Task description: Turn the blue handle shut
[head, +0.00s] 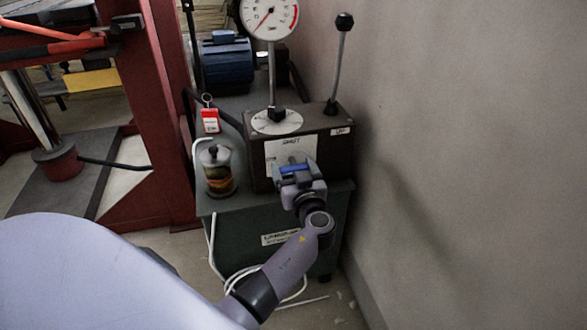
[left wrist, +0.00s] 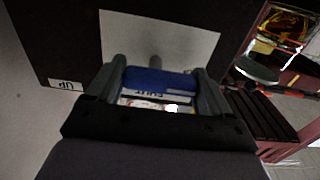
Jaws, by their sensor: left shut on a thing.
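The blue handle (head: 296,169) is on the front of a dark box (head: 335,150), over a white label plate. In the left wrist view the blue handle (left wrist: 158,80) lies crosswise between the two grey fingers. My left gripper (head: 296,172) is shut on it, in front of the box. The word on the plate (left wrist: 150,101) seems to read "SHUT", seen upside down in the left wrist view. The fingers and palm hide part of the handle and its mounting. My right gripper is in neither view.
A pressure gauge (head: 270,14) and a black-knobbed lever (head: 340,60) rise above the box. A glass jar (head: 218,171) stands to its left on the green cabinet (head: 275,225). A bare wall (head: 460,150) is close at the right. A red press frame (head: 150,100) stands left.

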